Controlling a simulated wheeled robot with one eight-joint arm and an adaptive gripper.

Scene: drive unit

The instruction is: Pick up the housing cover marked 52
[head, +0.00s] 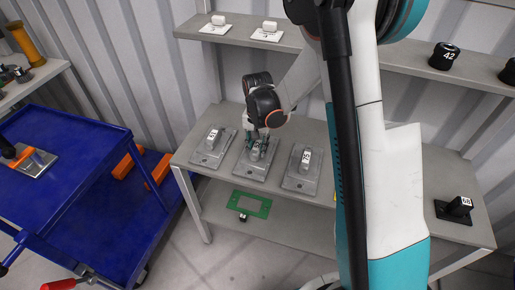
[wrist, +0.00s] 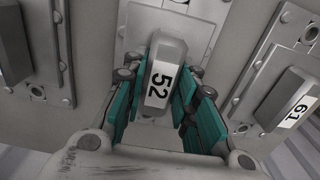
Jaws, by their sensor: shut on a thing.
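The housing cover marked 52 (wrist: 166,72) is a grey block with a white label, between the teal fingers of my gripper (wrist: 160,95) in the wrist view. The fingers are shut on its two long sides. In the head view my gripper (head: 261,139) points down over the middle grey plate (head: 246,172) on the table, and its fingers partly hide the cover (head: 258,152). I cannot tell whether the cover's flat base is clear of the tabletop.
A cover marked 61 (head: 212,134) is to the left on the table (head: 223,186), and another numbered cover (head: 306,158) is to the right. A black part marked 68 (head: 459,206) is far right. A shelf (head: 330,52) runs behind. A blue cart (head: 75,165) stands left.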

